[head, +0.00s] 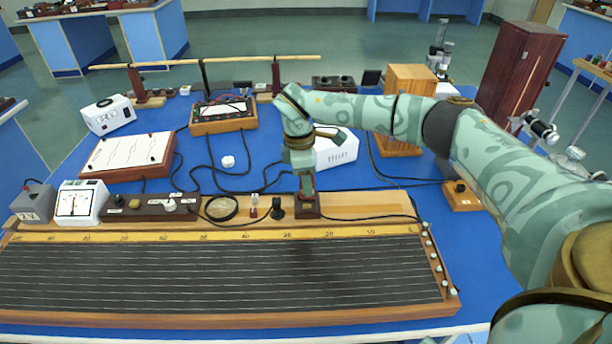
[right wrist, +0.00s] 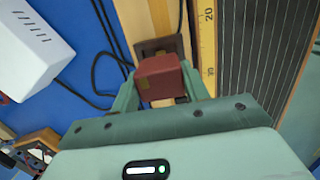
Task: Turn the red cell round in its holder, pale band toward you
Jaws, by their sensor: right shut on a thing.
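The red cell (head: 307,183) is at the middle of the bench, at the dark holder (head: 307,208). My right gripper (head: 305,178) comes down on it from above and is shut on it. In the right wrist view the red cell (right wrist: 160,77) sits between the two green fingers, with the dark holder (right wrist: 158,46) just beyond it. A small yellowish patch shows on the cell's near left side there; I cannot tell whether it is the pale band. I cannot tell whether the cell's foot is in the holder or just above it. My left gripper is not in view.
A long black wire board (head: 220,275) with a yellow scale lies in front of the holder. A magnifier ring (head: 221,208) and small posts stand to its left. A white box (head: 335,148) stands behind, and black leads cross the blue bench top.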

